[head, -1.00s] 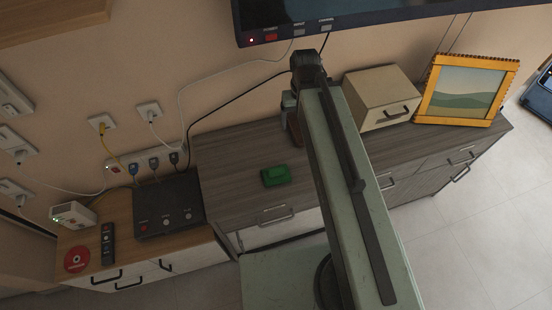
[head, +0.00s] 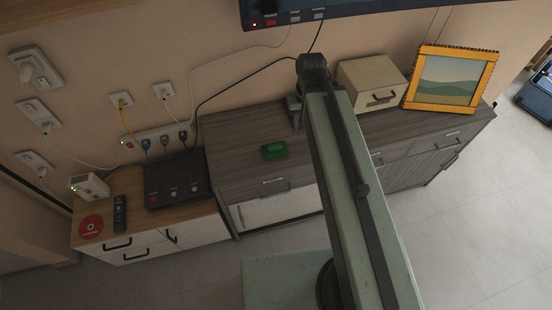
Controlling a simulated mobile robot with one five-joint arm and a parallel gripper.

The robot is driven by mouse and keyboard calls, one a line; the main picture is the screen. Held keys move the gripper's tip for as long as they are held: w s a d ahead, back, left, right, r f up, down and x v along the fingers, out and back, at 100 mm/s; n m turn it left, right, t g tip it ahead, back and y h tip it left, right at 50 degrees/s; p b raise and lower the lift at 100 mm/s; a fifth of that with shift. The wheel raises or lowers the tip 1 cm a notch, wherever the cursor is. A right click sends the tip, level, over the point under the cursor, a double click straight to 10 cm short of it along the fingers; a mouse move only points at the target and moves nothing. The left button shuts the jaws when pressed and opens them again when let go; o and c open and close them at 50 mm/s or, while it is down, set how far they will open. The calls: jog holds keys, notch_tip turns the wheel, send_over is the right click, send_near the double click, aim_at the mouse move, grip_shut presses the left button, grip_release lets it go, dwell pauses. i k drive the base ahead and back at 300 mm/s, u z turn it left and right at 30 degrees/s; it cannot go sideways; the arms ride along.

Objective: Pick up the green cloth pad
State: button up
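The green cloth pad (head: 274,151) lies flat on the grey wooden top of the long cabinet (head: 232,157), near its front edge and left of my arm. My gripper (head: 295,112) is at the far end of my arm, above the back part of the cabinet top. It is to the right of and behind the pad, apart from it. My arm hides most of the gripper, so its fingers cannot be made out.
A beige drawer box (head: 369,84) and an orange-framed picture (head: 452,78) stand on the cabinet's right part. A lower cabinet at left holds a black box (head: 177,183), a remote (head: 120,213) and a red disc (head: 90,226). A screen (head: 300,12) hangs above. Pale floor (head: 470,240) is clear at right.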

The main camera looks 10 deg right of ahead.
aim_at(278, 150)
jog(key=u, duration=2.75)
jog(key=i, duration=0.65)
jog(key=z, duration=0.7)
